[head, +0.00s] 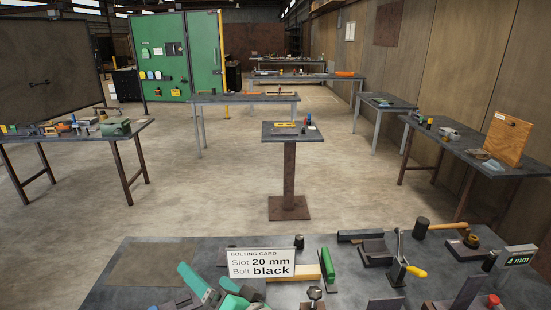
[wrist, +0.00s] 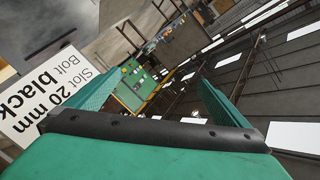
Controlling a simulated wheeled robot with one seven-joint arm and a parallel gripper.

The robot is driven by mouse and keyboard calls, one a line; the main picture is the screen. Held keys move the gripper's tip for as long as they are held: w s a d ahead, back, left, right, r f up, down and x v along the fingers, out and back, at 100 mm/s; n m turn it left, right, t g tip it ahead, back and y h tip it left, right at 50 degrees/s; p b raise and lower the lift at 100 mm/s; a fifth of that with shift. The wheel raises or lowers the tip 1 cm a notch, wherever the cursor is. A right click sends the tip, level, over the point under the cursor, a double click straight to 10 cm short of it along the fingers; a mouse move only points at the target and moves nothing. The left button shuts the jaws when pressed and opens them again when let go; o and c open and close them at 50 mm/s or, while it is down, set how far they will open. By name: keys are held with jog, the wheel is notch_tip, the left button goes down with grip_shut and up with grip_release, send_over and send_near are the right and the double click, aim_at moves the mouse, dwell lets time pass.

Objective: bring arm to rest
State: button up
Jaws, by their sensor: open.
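My gripper (wrist: 158,95) shows in the wrist view with its two teal fingers spread wide apart and nothing between them. In the head view, teal parts of my gripper (head: 205,276) show low at the front, left of centre, over the near bench (head: 150,262). A white bolting card (head: 261,263) reading "Slot 20 mm, Bolt black" stands just right of it. The card (wrist: 40,98) also shows at the left of the wrist view, tilted, beside the left finger. Whether my gripper touches anything on the bench cannot be told.
The near bench holds a green upright piece (head: 327,266), a yellow-handled clamp (head: 414,270), a mallet (head: 447,227) and a "4 mm" display (head: 520,255). A small pedestal table (head: 290,139) stands beyond. Side benches line left and right; open floor lies between.

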jog(key=s+d+f+m+t+h, duration=0.3)
jog(key=s+d+f+m+h, duration=0.15)
jog(key=s+f, duration=0.35)
jog(key=s+d+f+m+t+h, duration=0.25)
jog(key=s+f+h, duration=0.35)
jog(key=f, duration=0.4)
jog(key=s+d+f+n, duration=0.2)
jog(key=s+d+n, duration=0.2)
jog(key=s, duration=0.6)
jog(key=s+d+f+n+g+h, duration=0.1)
jog(key=s+d+f+n, duration=0.1)
jog(key=s, duration=0.9)
jog(key=shift+d+n, duration=0.85)
jog(key=shift+n, duration=0.25)
jog(key=shift+s+d+g, duration=0.1)
jog(key=shift+d+g, duration=0.05)
jog(key=shift+g, duration=0.1)
jog(key=shift+w, duration=0.25)
